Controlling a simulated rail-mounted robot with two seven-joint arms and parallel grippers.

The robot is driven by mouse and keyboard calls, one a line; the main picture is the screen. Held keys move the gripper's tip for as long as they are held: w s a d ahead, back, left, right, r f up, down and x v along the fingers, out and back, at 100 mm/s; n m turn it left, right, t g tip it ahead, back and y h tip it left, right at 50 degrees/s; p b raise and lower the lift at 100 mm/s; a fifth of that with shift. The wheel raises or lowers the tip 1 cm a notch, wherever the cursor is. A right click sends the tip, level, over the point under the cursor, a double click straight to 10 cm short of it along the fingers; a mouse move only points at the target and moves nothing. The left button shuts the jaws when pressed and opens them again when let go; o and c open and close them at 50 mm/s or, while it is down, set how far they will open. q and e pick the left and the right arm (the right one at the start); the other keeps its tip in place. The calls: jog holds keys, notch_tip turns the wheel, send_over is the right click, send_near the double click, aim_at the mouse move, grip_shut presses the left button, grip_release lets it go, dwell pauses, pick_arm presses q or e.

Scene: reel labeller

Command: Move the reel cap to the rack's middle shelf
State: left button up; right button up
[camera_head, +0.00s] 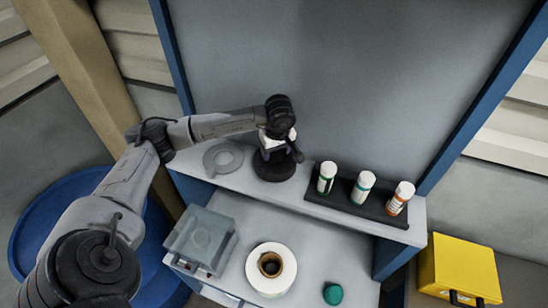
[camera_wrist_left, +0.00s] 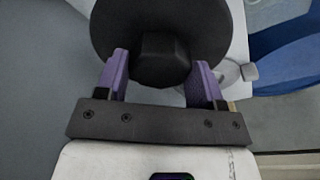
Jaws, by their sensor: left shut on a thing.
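The reel cap is a black round disc (camera_head: 277,166) with a raised knob, at the rack's shelf (camera_head: 258,180) left of the bottles. My left gripper (camera_head: 279,142) is above it and shut on its knob. In the left wrist view, the purple fingers (camera_wrist_left: 160,72) stand on both sides of the dark knob, and the cap's disc (camera_wrist_left: 167,18) spreads beyond them. I cannot tell whether the disc's underside touches the shelf. My right gripper is not in view.
A grey lid-like disc (camera_head: 223,158) lies left of the cap. A black tray (camera_head: 338,205) with three bottles stands to its right. Below are a grey box (camera_head: 200,240), a white reel (camera_head: 271,284) and a green knob (camera_head: 333,293). Blue rack uprights (camera_head: 487,88) flank the shelf. A yellow box (camera_head: 460,268) is right.

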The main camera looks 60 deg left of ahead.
aim_at(276, 153)
pick_arm(q)
notch_tip(276, 153, down, 3)
jog(key=shift+f+p, duration=0.15)
jog(key=shift+p, duration=0.25)
jog(key=shift+f, duration=0.2)
jog(key=shift+f, duration=0.2)
jog(key=o, duration=1)
jog(key=shift+r, duration=0.1)
